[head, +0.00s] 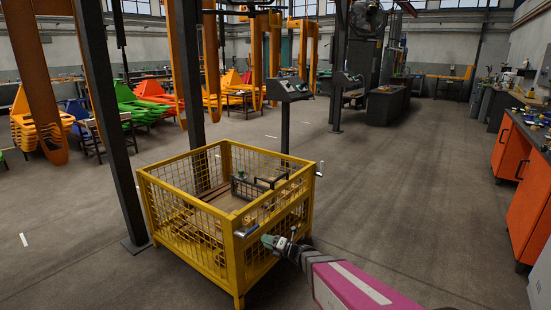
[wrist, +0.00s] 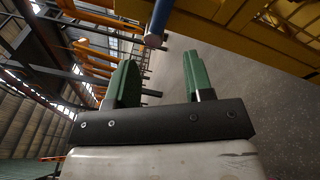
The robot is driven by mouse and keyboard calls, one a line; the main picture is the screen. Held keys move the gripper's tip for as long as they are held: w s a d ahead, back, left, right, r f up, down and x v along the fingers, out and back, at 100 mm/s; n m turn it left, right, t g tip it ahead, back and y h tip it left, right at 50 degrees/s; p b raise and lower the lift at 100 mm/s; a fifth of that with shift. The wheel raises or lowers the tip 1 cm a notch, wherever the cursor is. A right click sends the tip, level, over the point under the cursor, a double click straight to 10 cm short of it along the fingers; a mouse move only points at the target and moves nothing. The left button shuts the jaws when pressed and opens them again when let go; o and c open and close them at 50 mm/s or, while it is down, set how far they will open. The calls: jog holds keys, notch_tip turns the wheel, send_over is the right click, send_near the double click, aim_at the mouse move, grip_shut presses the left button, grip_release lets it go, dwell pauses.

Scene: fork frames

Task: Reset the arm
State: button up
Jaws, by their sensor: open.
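My arm (head: 345,288) reaches in from the lower right of the head view. My gripper (head: 268,238) is at the near right corner of a yellow mesh crate (head: 236,246). In the wrist view my gripper (wrist: 165,82) shows two green fingers spread apart with nothing between them. A blue bar with a grey end (wrist: 156,32) lies just beyond the fingertips, and the yellow crate frame (wrist: 225,40) fills the upper right. I cannot tell whether the gripper touches the crate.
The crate holds a box-like item (head: 243,188) and other parts. A dark post (head: 110,130) stands left of it and a control stand (head: 287,95) behind it. Orange workbenches (head: 525,180) line the right side. The floor (head: 400,180) between crate and benches is clear.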

jog(key=s+d+n+g+h, duration=0.75)
jog(key=s+n, duration=0.35)
jog(key=n, duration=1.1)
jog(key=s+d+r+n+h, duration=0.1)
jog(key=s+d+n+h, duration=0.1)
jog(key=d+n+h, duration=0.2)
jog(key=s+d+r+n+h, duration=0.2)
jog(key=d+n+h, duration=0.3)
jog(key=d+n, duration=0.4)
jog(key=shift+s+d+r+n, duration=0.3)
jog(key=shift+s+d, duration=0.05)
jog(key=shift+d, duration=0.85)
jog(key=shift+g, duration=0.25)
